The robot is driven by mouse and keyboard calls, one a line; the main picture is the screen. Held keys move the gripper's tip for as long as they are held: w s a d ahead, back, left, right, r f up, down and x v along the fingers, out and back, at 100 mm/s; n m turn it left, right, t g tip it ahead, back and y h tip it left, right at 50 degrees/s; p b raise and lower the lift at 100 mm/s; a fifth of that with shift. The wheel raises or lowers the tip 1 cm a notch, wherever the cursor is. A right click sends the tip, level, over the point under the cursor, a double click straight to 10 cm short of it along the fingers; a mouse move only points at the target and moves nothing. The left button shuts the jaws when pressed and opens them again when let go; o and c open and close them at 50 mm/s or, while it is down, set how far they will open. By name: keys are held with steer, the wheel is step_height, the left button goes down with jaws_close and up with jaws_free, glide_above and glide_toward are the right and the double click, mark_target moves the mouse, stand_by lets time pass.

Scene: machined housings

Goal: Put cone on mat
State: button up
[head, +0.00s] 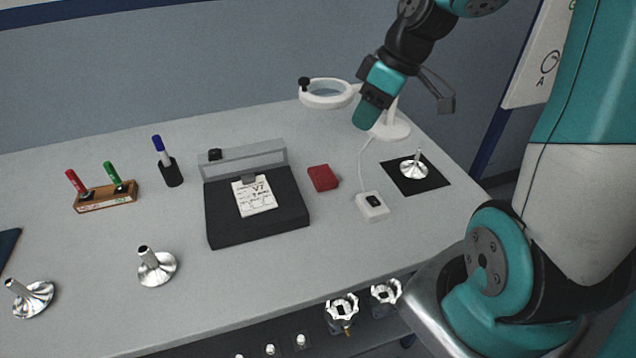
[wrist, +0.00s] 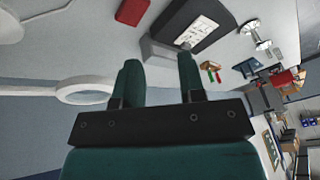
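A shiny metal cone (head: 414,169) with a thin stem stands upright on the black mat (head: 428,187) at the right of the table. Two more metal cones stand on the left part of the table, one near the front (head: 157,268) and one at the far left (head: 32,300). They look small at the upper right of the wrist view (wrist: 262,43). My gripper (head: 366,116) is raised above the back right of the table, apart from every cone. In the wrist view its two teal fingers (wrist: 160,72) are spread with nothing between them.
A white ring magnifier lamp (head: 326,100) stands close to my gripper. A black clipboard device (head: 240,220), a red box (head: 323,178), a white switch box (head: 372,207), a marker holder (head: 106,199) and a pen cup (head: 171,174) also stand on the table. The front middle is clear.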

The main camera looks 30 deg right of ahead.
steer(key=s+a+r+g, duration=0.1)
steer(key=s+a+r, duration=0.1)
steer(key=s+a, duration=0.5)
steer(key=s+a+r+g, duration=0.1)
steer(key=s+a+r, duration=0.1)
steer(key=s+a, duration=0.6)
steer(key=a, duration=0.5)
steer(key=shift+s+a+r+g+y, duration=0.15)
steer(key=shift+a+g+y, duration=0.1)
steer(key=shift+g+y, duration=0.05)
